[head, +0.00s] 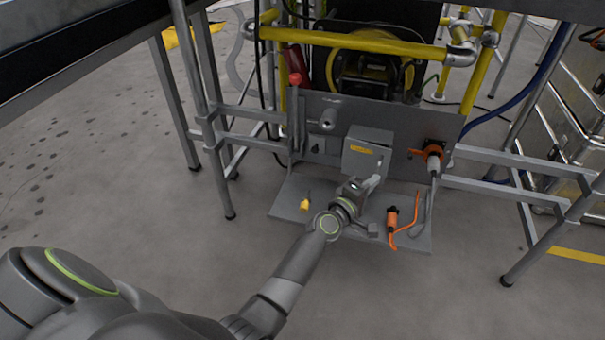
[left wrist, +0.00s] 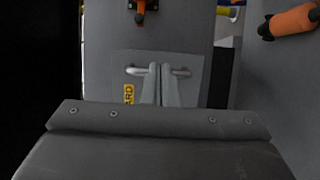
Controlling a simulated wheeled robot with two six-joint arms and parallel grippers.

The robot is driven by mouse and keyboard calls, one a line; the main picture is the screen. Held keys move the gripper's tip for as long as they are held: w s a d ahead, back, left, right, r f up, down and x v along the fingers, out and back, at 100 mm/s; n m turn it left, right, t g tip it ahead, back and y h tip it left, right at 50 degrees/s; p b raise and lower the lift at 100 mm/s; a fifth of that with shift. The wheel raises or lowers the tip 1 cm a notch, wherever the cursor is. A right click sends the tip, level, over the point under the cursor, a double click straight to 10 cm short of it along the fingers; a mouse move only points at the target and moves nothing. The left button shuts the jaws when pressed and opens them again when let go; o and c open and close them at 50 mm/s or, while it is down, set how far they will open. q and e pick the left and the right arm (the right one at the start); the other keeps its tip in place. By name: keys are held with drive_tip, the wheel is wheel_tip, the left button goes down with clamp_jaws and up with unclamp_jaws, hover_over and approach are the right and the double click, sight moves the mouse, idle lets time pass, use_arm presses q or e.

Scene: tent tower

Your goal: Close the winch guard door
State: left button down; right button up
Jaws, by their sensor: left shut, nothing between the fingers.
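The winch guard door (head: 368,141) is a grey panel with a yellow label, on the upright grey board in the head view. In the left wrist view the door (left wrist: 185,94) faces the camera; its label partly reads "ARD". A metal bar handle (left wrist: 181,71) crosses it, its middle hidden behind my fingers. My left gripper (head: 376,181) is at the door's lower edge in the head view. In the left wrist view its fingers (left wrist: 160,70) are together in front of the handle, with nothing between them; contact is unclear. How far the door stands open is unclear.
A grey shelf (head: 285,205) below the board holds a small yellow item (head: 305,204) and an orange plug with cable (head: 392,218). An orange connector (head: 433,151) sits on the board at right. A red-topped lever (head: 295,80) stands at left. Yellow pipes (head: 350,42) run above.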

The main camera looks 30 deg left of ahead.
use_arm(q)
drive_tip(key=shift+d+x, duration=0.2)
drive_tip(key=shift+x, duration=0.7)
drive_tip(key=shift+s, duration=0.1)
